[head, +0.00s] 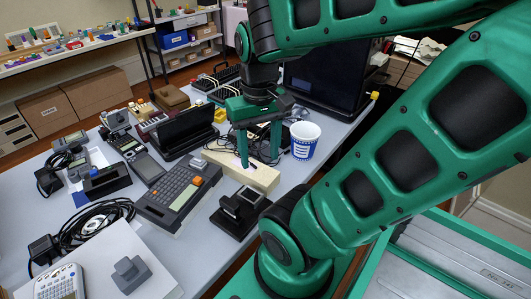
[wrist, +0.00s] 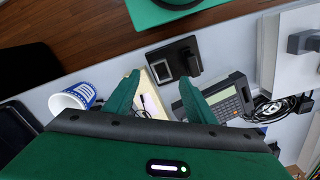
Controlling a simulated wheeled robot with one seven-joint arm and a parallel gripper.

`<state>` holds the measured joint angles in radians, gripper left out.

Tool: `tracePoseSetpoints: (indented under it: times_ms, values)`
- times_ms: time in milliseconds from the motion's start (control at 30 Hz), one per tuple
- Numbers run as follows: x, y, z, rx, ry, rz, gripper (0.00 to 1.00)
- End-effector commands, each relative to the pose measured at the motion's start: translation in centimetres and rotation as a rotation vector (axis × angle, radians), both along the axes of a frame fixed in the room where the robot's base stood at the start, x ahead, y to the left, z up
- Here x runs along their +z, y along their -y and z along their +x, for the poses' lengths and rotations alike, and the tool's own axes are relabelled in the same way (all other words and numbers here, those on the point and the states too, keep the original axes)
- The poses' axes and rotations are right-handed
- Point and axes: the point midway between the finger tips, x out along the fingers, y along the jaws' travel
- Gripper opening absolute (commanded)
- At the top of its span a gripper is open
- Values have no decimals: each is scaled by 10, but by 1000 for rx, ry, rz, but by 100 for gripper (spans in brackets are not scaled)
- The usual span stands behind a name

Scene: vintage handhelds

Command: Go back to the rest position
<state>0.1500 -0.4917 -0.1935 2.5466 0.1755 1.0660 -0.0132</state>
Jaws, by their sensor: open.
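My gripper (head: 260,161) is green and points down over a pale wooden block (head: 258,181) on the grey table (head: 205,262). Its two fingers are apart, and I see nothing held between them. In the wrist view, my gripper (wrist: 158,77) shows its fingers spread, with the wooden block (wrist: 152,102) in the gap between them. I cannot tell whether the fingertips touch the block.
A blue-and-white cup (head: 304,142) stands just right of the gripper. A black cradle (head: 240,211), a large keyed handheld (head: 177,192) and a black folding device (head: 183,132) lie nearby. A dark monitor (head: 325,75) stands behind. Cables and gadgets crowd the left.

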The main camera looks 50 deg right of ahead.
Motion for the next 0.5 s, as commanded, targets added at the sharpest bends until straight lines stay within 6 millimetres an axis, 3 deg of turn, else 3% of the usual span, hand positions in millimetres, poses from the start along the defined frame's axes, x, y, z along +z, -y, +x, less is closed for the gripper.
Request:
tracePoseSetpoints:
  times_ms: [167, 500]
  values:
    - [-5, 13, -18, -88, 0, 6, 50]
    - [-6, 14, -19, -95, 0, 6, 50]
